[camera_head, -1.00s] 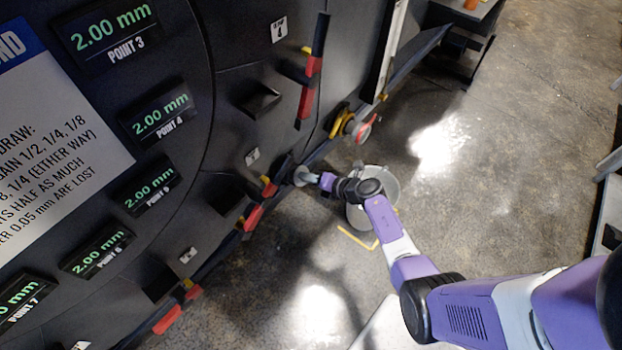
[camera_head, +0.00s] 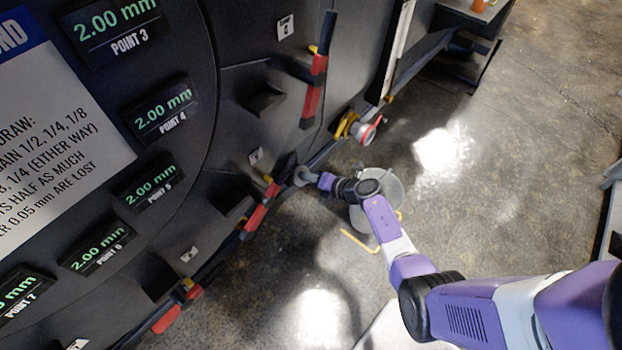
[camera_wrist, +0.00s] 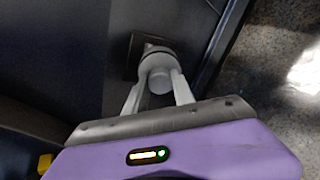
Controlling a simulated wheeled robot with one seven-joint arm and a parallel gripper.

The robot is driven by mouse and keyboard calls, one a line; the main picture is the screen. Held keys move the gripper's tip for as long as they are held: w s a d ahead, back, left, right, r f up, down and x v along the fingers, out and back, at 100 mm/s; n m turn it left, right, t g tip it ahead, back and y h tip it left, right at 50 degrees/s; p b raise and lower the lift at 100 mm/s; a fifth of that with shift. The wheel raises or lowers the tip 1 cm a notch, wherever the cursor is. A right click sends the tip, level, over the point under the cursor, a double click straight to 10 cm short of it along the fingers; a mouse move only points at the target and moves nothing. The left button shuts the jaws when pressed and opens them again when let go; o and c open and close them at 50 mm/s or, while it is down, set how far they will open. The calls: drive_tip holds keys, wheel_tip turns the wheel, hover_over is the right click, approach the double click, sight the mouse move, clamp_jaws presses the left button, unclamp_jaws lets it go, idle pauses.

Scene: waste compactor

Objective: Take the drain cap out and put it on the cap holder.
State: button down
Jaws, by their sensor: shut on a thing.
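The drain cap (camera_wrist: 158,66) is a light grey round piece at a dark square plate on the machine's dark wall, in the wrist view. My gripper (camera_wrist: 158,88) is shut on it, one finger on each side. In the head view the cap (camera_head: 301,175) is a small grey disc low on the machine, with my gripper (camera_head: 313,178) at it. I cannot tell whether the cap is still seated in the drain. I cannot make out the cap holder for sure.
A grey bucket (camera_head: 378,215) stands on the floor beneath my wrist, by yellow floor marks (camera_head: 358,243). The floor to the right is open.

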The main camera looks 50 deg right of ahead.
drive_tip(key=shift+w, duration=0.2)
drive_tip(key=c, duration=0.7)
unclamp_jaws()
drive_tip(key=shift+f, duration=0.1)
drive_tip(key=shift+c, duration=0.2)
drive_tip(key=shift+s, duration=0.15)
drive_tip(key=p+v, duration=0.5)
drive_tip(key=v, duration=0.2)
idle(0.5)
